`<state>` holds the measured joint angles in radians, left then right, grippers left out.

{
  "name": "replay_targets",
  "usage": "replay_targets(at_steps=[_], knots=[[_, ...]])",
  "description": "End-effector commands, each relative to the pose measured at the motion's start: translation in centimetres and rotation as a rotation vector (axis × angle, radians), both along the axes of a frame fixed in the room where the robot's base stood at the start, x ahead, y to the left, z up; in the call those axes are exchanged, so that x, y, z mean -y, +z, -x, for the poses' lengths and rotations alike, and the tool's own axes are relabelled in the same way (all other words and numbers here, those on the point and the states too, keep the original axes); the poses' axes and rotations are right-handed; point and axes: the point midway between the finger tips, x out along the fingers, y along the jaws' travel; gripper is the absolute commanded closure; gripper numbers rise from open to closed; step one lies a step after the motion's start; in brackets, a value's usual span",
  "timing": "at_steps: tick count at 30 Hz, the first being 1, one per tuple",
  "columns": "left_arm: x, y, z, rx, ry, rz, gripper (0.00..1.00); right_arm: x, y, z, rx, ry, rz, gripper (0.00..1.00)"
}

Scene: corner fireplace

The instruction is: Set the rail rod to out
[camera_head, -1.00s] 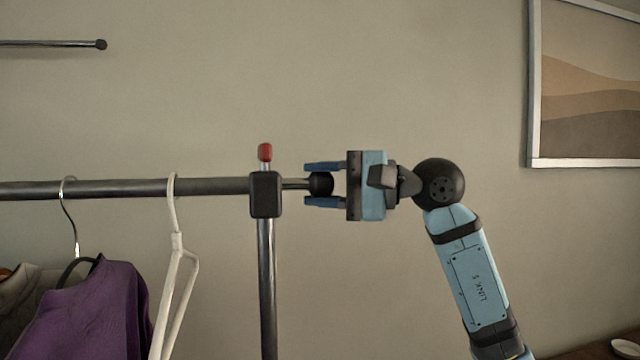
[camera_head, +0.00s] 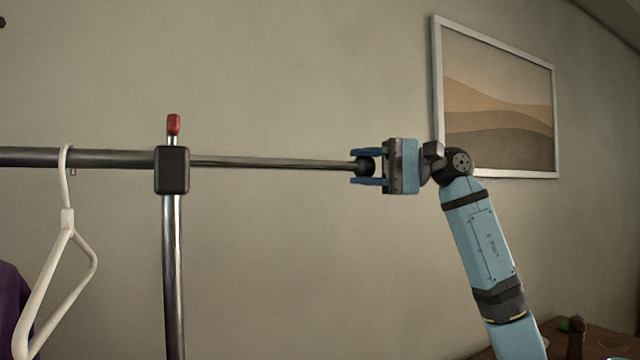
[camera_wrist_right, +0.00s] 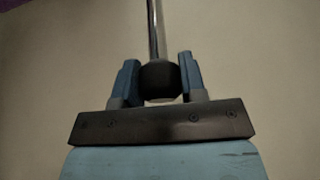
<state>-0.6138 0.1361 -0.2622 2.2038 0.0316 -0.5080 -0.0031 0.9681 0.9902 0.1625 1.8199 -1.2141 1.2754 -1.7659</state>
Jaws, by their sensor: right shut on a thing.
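The thin metal rail rod (camera_head: 270,163) extends a long way to the right out of the black bracket (camera_head: 172,170) at the top of the rack's upright post. A round black knob (camera_head: 366,166) caps its right end. My right gripper (camera_head: 364,167) is shut on this knob, with one blue finger above and one below it. In the right wrist view the knob (camera_wrist_right: 159,78) sits between the two fingers, and the rod (camera_wrist_right: 156,30) runs away from it. My left gripper is not in view.
A red-tipped pin (camera_head: 173,125) stands on top of the bracket. A white hanger (camera_head: 66,240) hangs on the thicker rail (camera_head: 110,158) at left, with purple cloth (camera_head: 14,305) beside it. A framed picture (camera_head: 498,110) is on the wall. A wooden surface (camera_head: 590,340) is at lower right.

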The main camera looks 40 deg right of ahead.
Motion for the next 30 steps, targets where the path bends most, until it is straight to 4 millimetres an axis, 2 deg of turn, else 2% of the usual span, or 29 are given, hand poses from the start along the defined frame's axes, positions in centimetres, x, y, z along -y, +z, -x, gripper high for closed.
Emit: replay_targets(at_steps=[3, 9, 23, 24, 26, 30], knots=[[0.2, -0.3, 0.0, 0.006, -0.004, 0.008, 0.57, 2.3, -0.2, 0.6, -0.001, -0.002, -0.001, 1.0], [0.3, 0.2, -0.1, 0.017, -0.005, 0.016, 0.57, 4.3, -0.1, 1.1, -0.001, 0.0, 0.0, 1.0], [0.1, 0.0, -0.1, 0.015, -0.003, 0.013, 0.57, 4.9, 0.1, 1.2, 0.001, -0.002, 0.0, 1.0], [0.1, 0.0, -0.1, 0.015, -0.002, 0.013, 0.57, 4.9, 0.1, 1.2, 0.001, -0.002, 0.0, 0.53], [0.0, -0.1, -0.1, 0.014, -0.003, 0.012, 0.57, 4.9, 0.1, 1.2, 0.001, -0.002, 0.0, 0.39], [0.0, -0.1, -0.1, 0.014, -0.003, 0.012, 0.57, 4.8, 0.1, 1.2, 0.0, -0.001, 0.0, 0.36]])
